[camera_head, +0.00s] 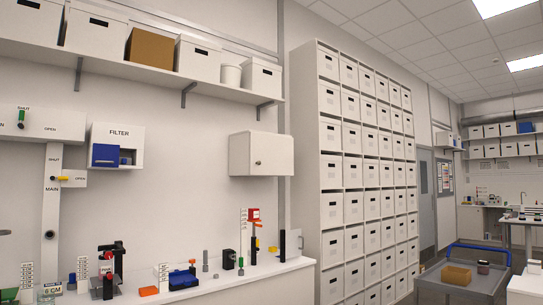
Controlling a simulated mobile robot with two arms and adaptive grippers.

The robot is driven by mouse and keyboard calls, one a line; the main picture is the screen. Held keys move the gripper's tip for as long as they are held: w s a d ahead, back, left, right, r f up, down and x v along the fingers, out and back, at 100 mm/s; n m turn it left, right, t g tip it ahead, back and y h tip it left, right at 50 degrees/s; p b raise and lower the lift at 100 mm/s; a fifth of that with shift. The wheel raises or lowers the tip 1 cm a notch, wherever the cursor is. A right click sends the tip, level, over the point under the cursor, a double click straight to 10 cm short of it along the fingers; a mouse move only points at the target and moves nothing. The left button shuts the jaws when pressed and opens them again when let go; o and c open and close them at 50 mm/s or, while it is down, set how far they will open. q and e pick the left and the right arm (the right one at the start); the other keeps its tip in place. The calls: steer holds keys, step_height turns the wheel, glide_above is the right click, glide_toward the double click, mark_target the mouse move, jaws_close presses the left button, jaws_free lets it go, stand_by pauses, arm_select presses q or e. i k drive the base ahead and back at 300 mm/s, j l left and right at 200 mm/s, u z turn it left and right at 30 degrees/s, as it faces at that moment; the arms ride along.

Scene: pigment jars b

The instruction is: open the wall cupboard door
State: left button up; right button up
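The white wall cupboard (270,150) hangs on the wall near the middle of the view, below the long shelf and above the bench. Its door looks shut, and a small dark round knob (257,162) sits on it. Neither of my grippers shows in the head view. The inside of the cupboard is hidden.
A white bench (215,285) below carries several small items, including a blue case (183,279) and a red block (254,214). A box marked FILTER (119,133) hangs to the left. A tall rack of white boxes (329,130) stands just right of the cupboard.

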mark_target(270, 154)
steer(key=i, duration=1)
